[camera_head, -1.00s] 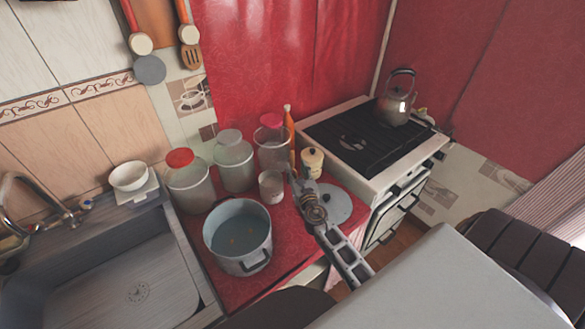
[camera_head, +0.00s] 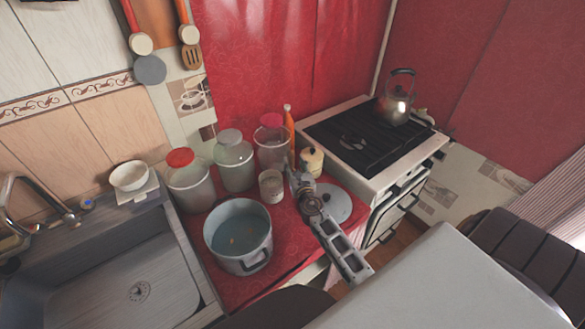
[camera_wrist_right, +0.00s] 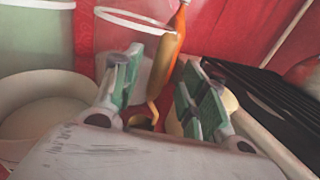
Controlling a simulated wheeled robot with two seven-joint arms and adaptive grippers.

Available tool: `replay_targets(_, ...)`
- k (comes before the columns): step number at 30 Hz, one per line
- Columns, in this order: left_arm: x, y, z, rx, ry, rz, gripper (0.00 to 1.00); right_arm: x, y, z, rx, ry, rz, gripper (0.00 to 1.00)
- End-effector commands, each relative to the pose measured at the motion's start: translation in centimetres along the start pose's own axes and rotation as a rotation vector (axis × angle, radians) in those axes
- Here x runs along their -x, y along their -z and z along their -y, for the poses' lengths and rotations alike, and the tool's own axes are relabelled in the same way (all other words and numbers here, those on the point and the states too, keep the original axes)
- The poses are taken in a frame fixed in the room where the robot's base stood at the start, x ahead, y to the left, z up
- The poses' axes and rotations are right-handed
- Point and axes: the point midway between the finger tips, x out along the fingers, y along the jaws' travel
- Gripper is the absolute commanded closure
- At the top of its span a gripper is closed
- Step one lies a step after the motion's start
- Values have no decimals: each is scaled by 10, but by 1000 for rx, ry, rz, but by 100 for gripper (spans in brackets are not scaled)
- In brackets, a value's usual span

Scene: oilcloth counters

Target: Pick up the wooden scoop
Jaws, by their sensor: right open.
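A tall, slim orange-brown thing (camera_head: 289,130) with a pale tip stands behind my right gripper, between a pink-lidded jar and the stove. It looks like the wooden scoop, but its lower part is hidden and I cannot be sure. In the right wrist view this orange thing (camera_wrist_right: 168,55) rises between and beyond the two fingers, with a curved yellowish part low down. My right gripper (camera_head: 298,176) is over the red counter; in the wrist view its green-padded fingers (camera_wrist_right: 160,92) are apart with nothing clearly held. My left gripper is out of view.
A large pot (camera_head: 237,240), several jars and a round lid (camera_head: 335,204) crowd the red counter. The stove (camera_head: 375,170) is at right.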

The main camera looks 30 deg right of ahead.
Motion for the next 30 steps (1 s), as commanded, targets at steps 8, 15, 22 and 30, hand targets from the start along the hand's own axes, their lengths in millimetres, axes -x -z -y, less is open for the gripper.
replay_targets(8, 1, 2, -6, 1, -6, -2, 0, -23, 0, -1, 0, 0, 1, 58)
replay_targets(15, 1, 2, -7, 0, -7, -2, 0, -32, 0, -1, 0, 0, 0, 58)
replay_targets(22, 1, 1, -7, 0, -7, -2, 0, -32, 0, -1, 0, 0, 0, 58)
replay_targets(30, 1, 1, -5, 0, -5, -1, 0, -32, 0, -1, 0, 0, 0, 63)
